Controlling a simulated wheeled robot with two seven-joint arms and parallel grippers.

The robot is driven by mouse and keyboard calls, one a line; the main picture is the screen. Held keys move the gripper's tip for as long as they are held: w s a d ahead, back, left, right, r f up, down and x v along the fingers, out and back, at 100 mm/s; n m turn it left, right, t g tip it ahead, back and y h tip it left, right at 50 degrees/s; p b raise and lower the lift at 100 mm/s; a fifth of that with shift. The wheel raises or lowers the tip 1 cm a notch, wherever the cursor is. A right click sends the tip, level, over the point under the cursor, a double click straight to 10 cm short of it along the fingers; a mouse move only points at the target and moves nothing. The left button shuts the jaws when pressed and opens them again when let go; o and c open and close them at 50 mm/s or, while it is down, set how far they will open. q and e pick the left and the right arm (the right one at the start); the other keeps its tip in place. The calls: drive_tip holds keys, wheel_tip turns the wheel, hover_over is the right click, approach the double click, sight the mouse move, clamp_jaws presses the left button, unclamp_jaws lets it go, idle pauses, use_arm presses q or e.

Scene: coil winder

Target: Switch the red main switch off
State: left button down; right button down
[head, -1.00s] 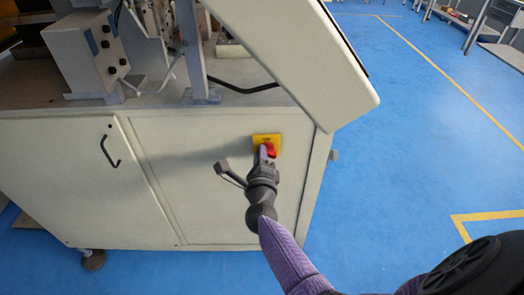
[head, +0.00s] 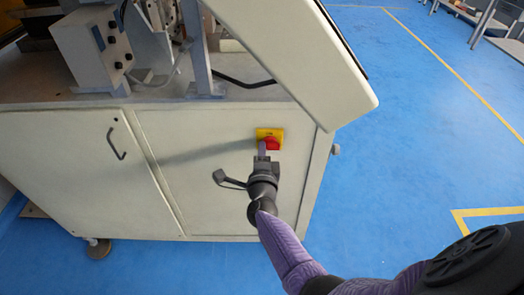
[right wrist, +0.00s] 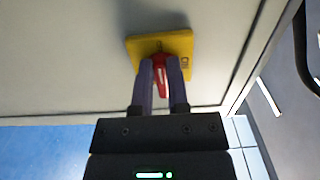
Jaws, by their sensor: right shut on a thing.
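The red main switch (head: 272,143) sits on a yellow plate (head: 264,133) on the cream side panel of the machine. My right gripper (head: 262,149) reaches it from below and in front. In the right wrist view the two purple-grey fingers (right wrist: 160,68) stand on either side of the red handle (right wrist: 161,75), shut on it. The yellow plate (right wrist: 183,43) shows behind the handle, with lettering at its right side that I cannot read for sure. Part of the handle is hidden by the fingers. My left gripper is not in view.
The machine's cabinet panel (head: 205,190) has a black door handle (head: 116,143) at the left. A sloped cream housing (head: 300,60) overhangs above and right of the switch. Blue floor (head: 420,130) with yellow lines lies open to the right.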

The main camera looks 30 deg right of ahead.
idle(0.3)
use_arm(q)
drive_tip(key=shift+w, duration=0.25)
use_arm(e)
drive_tip(key=c, duration=0.6)
unclamp_jaws()
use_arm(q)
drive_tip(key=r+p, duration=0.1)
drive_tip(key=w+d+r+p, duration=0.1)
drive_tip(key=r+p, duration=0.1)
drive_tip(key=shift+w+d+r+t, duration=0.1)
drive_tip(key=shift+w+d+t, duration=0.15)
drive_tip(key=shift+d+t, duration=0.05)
use_arm(e)
drive_tip(key=v, duration=1)
